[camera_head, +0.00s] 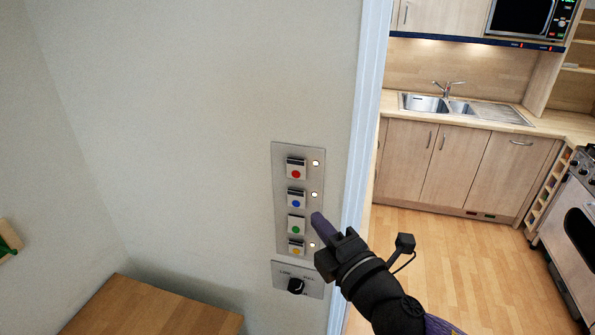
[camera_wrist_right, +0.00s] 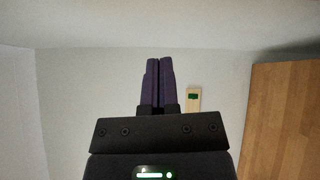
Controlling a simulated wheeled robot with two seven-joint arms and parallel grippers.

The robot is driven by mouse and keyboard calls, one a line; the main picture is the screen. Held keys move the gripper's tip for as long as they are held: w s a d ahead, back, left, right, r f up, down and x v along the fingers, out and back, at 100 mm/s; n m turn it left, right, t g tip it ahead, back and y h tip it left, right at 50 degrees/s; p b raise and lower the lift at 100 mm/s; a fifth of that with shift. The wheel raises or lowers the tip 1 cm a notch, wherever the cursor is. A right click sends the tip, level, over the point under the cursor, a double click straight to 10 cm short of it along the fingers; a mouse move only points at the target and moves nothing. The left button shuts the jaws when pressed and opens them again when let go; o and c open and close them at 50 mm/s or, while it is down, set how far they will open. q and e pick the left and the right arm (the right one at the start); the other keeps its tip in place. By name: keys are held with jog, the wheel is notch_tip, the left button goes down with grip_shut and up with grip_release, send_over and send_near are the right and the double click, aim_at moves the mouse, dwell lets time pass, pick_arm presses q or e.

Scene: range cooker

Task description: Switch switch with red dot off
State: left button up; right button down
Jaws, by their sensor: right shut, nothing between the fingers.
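The switch with the red dot (camera_head: 296,169) is the top one on a grey metal wall panel (camera_head: 285,150). A small lit lamp (camera_head: 316,163) is beside it. The red switch shows a dark upper edge, like the blue-dot switch (camera_head: 296,199) and yellow-dot switch (camera_head: 296,248). The green-dot switch (camera_head: 296,225) shows no such edge. My right gripper (camera_head: 317,217) is shut and empty, its tip just right of the green switch and below the red one. Its closed purple fingers also show in the right wrist view (camera_wrist_right: 159,85). My left gripper is out of view.
A black rotary knob (camera_head: 295,286) sits on a plate below the panel. The wall's white edge (camera_head: 359,160) is to the right, with the kitchen beyond. A wooden surface (camera_head: 150,308) is at lower left. The wall above the panel is clear.

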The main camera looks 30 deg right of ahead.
jog(key=p, duration=0.3)
send_near(291, 163)
jog(key=w+a, duration=0.3)
jog(key=w, duration=0.1)
jog(key=shift+w+d+r, duration=0.15)
jog(key=shift+w+d, duration=1)
jog(key=shift+d, duration=0.05)
jog(key=shift+w+d, duration=0.25)
jog(key=shift+d, duration=0.1)
jog(key=shift+w+d+r, duration=0.1)
jog(key=shift+d+r, duration=0.1)
